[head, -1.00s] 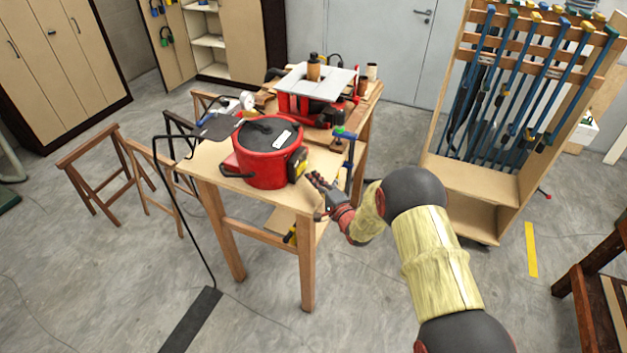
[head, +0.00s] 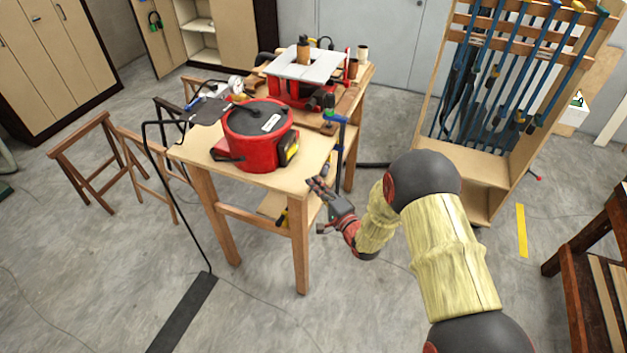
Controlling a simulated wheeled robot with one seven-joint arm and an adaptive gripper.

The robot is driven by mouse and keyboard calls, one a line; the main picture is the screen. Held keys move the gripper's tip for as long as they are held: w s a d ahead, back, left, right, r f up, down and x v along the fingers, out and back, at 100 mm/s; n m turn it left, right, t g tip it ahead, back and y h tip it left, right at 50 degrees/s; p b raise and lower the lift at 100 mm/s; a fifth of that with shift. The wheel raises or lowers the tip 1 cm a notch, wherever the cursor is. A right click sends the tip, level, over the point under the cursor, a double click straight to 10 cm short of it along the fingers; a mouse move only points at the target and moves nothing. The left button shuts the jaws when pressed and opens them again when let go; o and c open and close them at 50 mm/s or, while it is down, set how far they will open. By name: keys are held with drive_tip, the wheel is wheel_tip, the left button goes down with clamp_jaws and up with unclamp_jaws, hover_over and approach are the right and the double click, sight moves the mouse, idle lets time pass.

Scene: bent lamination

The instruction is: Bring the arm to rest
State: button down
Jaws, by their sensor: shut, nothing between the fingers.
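My arm reaches in from the lower right of the head view, its links partly wrapped in a yellow cover. My gripper (head: 321,187) is beside the right front corner of the wooden table, at about the height of its top in the picture. It is shut and holds nothing. A gap shows between it and the red round pot-like machine (head: 262,150) with a dark lid that stands on the table (head: 205,154).
A router table (head: 303,66) with a red base stands at the table's far end. A clamp rack (head: 470,169) stands at the right. Sawhorses (head: 95,150) stand at the left. A dark wooden bench (head: 585,255) is at the right edge. Floor is open in front.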

idle(0.4)
drive_tip(key=w+d+r+n+h+b, duration=0.2)
drive_tip(key=w+d+r+n+h, duration=0.15)
drive_tip(key=d+r, duration=0.45)
drive_tip(key=s+d+r+n+g+h+b, duration=0.25)
drive_tip(key=s+d+r+h, duration=0.25)
drive_tip(key=s+d+r, duration=0.35)
drive_tip(key=s+d+n+g+b, duration=0.1)
drive_tip(key=s+d+n+g, duration=0.1)
drive_tip(key=s, duration=1.5)
drive_tip(key=s+d+r+n+g+h+b, duration=0.1)
drive_tip(key=s+d+n+g, duration=0.2)
drive_tip(key=s, duration=1.5)
drive_tip(key=shift+s+g, duration=0.25)
drive_tip(key=shift+g, duration=0.7)
drive_tip(key=shift+a+r+h, duration=0.15)
drive_tip(key=shift+h, duration=0.1)
